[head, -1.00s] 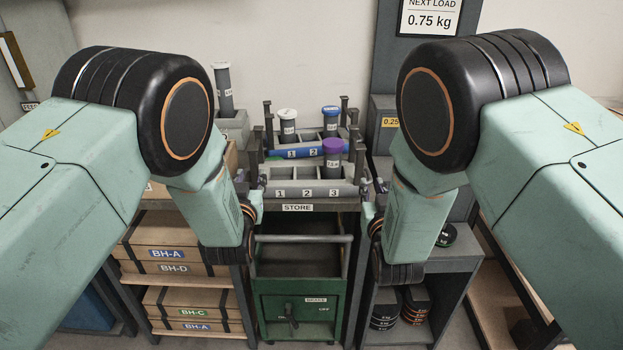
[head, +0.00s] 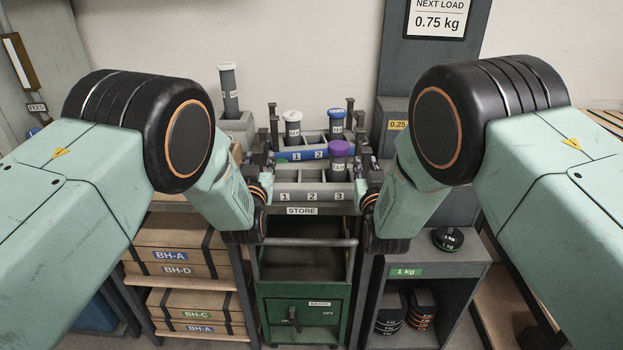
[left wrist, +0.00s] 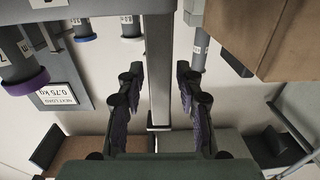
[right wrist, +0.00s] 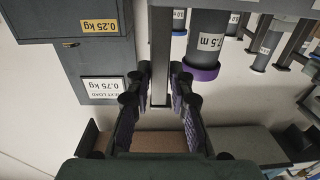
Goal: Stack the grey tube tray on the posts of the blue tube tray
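The grey tube tray (head: 312,197), marked 1, 2, 3, sits at the front of the store shelf. A purple-capped tube (head: 339,158) stands in its right part. Behind it is the blue tube tray (head: 290,155), with upright dark corner posts (head: 350,112), a white-capped tube (head: 293,128) and a blue-capped tube (head: 336,122). My left gripper (head: 264,165) is at the grey tray's left end and my right gripper (head: 370,170) at its right end. In the left wrist view (left wrist: 160,68) and right wrist view (right wrist: 160,68), open fingers flank a grey upright part, with a narrower gap at the right.
A grey holder (head: 238,125) with a tall tube stands left of the trays. A grey cabinet (head: 393,112) stands close on the right. A green cart (head: 305,300) is below the shelf. Boxes (head: 180,258) fill the left rack. Weights (head: 448,239) sit on the right.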

